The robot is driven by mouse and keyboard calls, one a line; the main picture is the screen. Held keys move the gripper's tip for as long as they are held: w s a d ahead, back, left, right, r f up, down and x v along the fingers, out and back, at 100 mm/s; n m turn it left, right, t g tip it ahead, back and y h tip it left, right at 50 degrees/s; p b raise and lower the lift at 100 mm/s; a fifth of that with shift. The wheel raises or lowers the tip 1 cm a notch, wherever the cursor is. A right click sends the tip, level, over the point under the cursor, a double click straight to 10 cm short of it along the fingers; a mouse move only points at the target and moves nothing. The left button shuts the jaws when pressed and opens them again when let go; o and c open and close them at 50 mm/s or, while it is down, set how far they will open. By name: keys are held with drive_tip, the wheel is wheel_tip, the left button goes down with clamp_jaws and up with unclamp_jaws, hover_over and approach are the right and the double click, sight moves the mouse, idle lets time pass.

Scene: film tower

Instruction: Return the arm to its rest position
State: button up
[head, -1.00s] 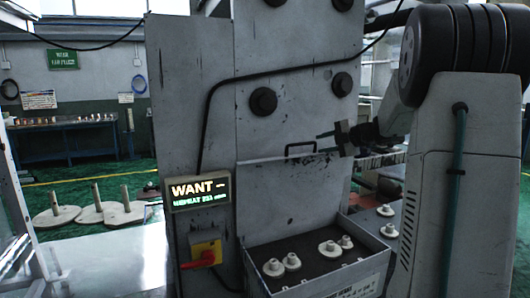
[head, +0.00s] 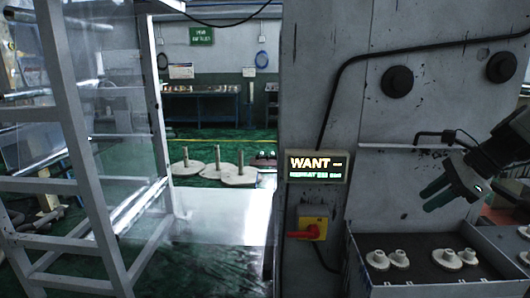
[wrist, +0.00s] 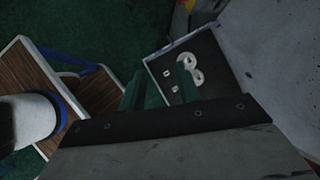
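My gripper (head: 432,196) is at the right of the head view, tilted down and left. Its green fingers are above the open tray (head: 352,262) at the foot of the grey tower panel and do not touch it. In the wrist view the two fingers (wrist: 158,92) stand apart with nothing between them, so the gripper is open and empty. The tray also shows beyond the fingers in the wrist view (wrist: 150,67). Part of my arm is cut off by the right edge of the head view.
Several pale flanged pieces (head: 377,259) stand in the tray. A lit WANT sign (head: 317,167) and a red switch (head: 308,231) are on the grey tower (head: 315,90). A white frame (head: 85,170) stands at left. Discs with posts (head: 232,176) lie on the green floor behind.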

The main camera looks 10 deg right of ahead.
drive_tip(key=s+a+f+n+g+h, duration=0.1)
drive_tip(key=s+a+n+g+h, duration=0.2)
drive_tip(key=s+a+n, duration=1.4)
drive_tip(key=s+n+h, duration=0.2)
drive_tip(key=s+n, duration=0.1)
drive_tip(key=n, duration=0.3)
drive_tip(key=shift+s+f, duration=0.25)
drive_tip(key=shift+f, duration=0.15)
drive_tip(key=shift+d, duration=0.1)
